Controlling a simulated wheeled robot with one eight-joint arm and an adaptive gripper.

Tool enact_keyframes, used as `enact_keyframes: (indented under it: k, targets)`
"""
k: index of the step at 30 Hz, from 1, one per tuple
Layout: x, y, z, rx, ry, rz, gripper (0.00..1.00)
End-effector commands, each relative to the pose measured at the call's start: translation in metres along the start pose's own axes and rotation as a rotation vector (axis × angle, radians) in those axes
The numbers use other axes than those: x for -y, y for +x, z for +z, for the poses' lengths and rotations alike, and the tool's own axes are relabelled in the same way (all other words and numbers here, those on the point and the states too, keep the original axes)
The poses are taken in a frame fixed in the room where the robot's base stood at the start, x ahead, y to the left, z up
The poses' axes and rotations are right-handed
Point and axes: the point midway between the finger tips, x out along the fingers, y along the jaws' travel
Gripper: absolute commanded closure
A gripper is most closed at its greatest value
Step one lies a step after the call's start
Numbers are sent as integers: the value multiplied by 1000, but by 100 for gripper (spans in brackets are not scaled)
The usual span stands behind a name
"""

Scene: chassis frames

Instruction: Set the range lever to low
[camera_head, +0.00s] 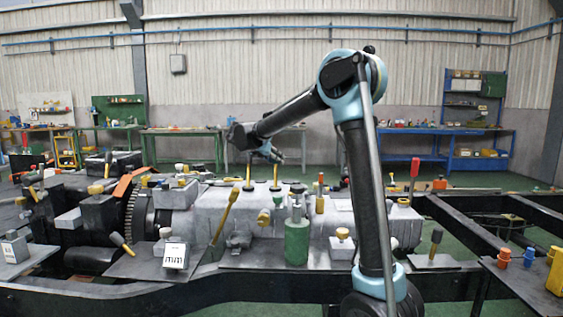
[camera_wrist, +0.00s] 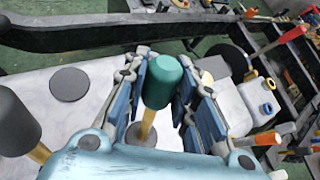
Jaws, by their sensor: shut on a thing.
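A lever with a green knob (camera_wrist: 163,82) and a yellow shaft stands on a light grey housing in the wrist view. My gripper (camera_wrist: 165,100) has its blue-padded fingers on both sides of the lever and is shut on it. In the head view my gripper (camera_head: 273,156) is over the middle of the grey housing (camera_head: 225,205), at the top of a yellow shaft (camera_head: 275,174); the knob is hidden there. No low or high marking can be read, so the lever's setting cannot be told.
A dark-knobbed lever (camera_wrist: 14,122) stands close by at the left in the wrist view. A green cylinder (camera_head: 297,242) stands in front of the housing. Black chassis rails (camera_head: 490,215) extend right.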

Motion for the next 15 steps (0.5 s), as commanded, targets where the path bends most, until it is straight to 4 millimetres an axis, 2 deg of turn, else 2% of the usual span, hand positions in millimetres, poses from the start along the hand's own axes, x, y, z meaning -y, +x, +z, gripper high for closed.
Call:
enact_keyframes:
  k: [10,11,13,15]
  targets:
    - [-4,-1,2,5,-2,6,100]
    - [-4,-1,2,5,-2,6,68]
    - [-4,-1,2,5,-2,6,54]
    - [-4,-1,2,4,-2,5,54]
